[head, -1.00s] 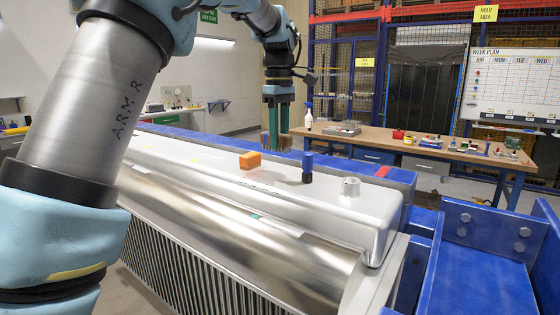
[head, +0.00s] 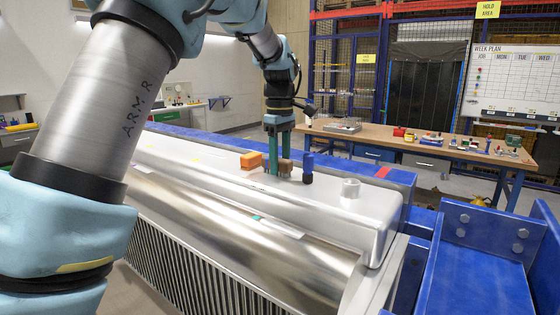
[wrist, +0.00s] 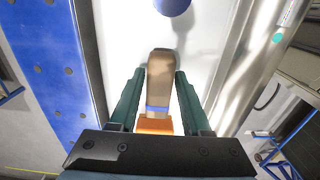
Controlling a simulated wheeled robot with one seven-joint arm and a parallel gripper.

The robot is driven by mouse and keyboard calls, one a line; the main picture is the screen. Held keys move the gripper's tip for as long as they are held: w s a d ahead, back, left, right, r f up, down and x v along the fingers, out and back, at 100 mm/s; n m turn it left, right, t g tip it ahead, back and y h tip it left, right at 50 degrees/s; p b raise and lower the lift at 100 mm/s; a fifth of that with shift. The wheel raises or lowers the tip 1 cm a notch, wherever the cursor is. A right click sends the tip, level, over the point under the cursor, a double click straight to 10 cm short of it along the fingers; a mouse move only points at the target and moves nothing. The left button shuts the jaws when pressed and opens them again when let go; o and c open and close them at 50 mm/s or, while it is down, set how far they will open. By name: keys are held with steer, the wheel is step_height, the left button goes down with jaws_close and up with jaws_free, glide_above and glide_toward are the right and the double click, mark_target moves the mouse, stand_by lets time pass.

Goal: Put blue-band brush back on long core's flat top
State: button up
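The blue-band brush is a tan-brown piece (wrist: 159,78) with a thin blue band at its lower end in the wrist view. It also shows as a brown shape (head: 286,167) at the green fingers in the head view. My gripper (head: 278,173) is low over the long core's pale flat top (head: 215,172). In the wrist view my gripper (wrist: 160,73) has a finger close along each side of the brush and appears shut on it. I cannot tell whether the brush touches the top.
An orange block (head: 251,160) stands just left of the brush on the core. A dark blue cylinder (head: 307,167) stands close on its right, then a silver round fitting (head: 350,188). Blue beams run behind and right. A workbench (head: 430,152) stands farther back.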

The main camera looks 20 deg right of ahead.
mark_target(280, 159)
steer(key=shift+o, duration=1.3)
step_height(280, 159, up, 12)
steer(key=b, duration=0.1)
steer(key=shift+b, duration=0.3)
steer(key=shift+r, duration=0.1)
